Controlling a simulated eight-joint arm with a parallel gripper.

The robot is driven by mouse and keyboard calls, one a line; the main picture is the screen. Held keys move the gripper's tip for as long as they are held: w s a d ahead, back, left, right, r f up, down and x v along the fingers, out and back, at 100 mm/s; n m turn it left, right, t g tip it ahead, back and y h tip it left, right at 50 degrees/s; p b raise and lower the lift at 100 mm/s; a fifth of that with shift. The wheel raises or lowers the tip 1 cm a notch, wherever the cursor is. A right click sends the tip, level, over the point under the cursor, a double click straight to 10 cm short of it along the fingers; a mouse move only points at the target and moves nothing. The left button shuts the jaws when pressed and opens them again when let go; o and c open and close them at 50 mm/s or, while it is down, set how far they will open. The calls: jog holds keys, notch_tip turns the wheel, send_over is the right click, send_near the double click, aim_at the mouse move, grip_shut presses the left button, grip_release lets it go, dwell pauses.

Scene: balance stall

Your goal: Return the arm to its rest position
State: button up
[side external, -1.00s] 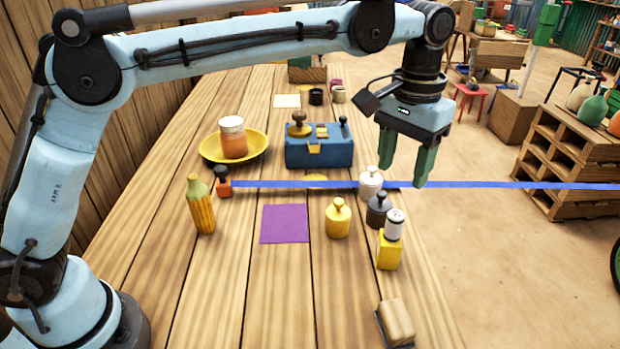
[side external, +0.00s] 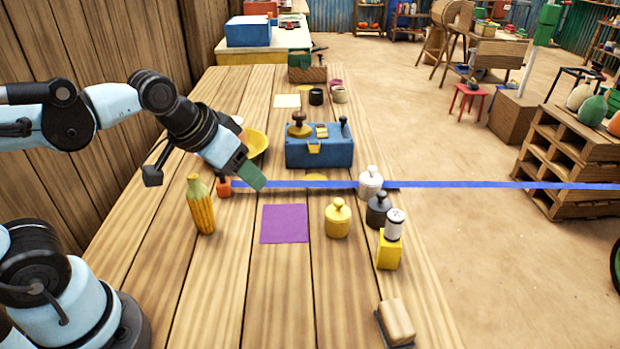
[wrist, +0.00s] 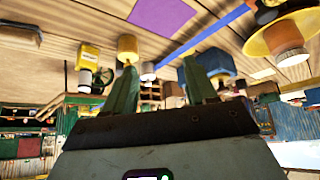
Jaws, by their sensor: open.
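My gripper (side external: 250,178) hangs over the left part of the table, tilted down to the right, in front of the yellow bowl as seen from the side camera. In the wrist view its two green fingers (wrist: 160,92) stand apart with nothing between them. The wrist view appears upside down, with the table (wrist: 205,15) at the top.
On the table (side external: 275,310) are a purple square (side external: 284,224), a corn-like bottle (side external: 201,208), a blue scale box (side external: 319,150), a yellow weight (side external: 338,219), a dark weight (side external: 378,210), a white weight (side external: 370,183) and a yellow block (side external: 389,250). The yellow bowl (side external: 257,143) is partly hidden.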

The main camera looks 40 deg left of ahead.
jog(key=shift+s+a+f+t, duration=0.15)
jog(key=shift+s+a+f, duration=0.15)
jog(key=shift+s+f, duration=0.15)
jog(key=shift+s+a+f+t, duration=0.15)
jog(key=shift+s+a+f, duration=0.15)
jog(key=shift+f, duration=0.2)
jog(key=shift+o, duration=0.3)
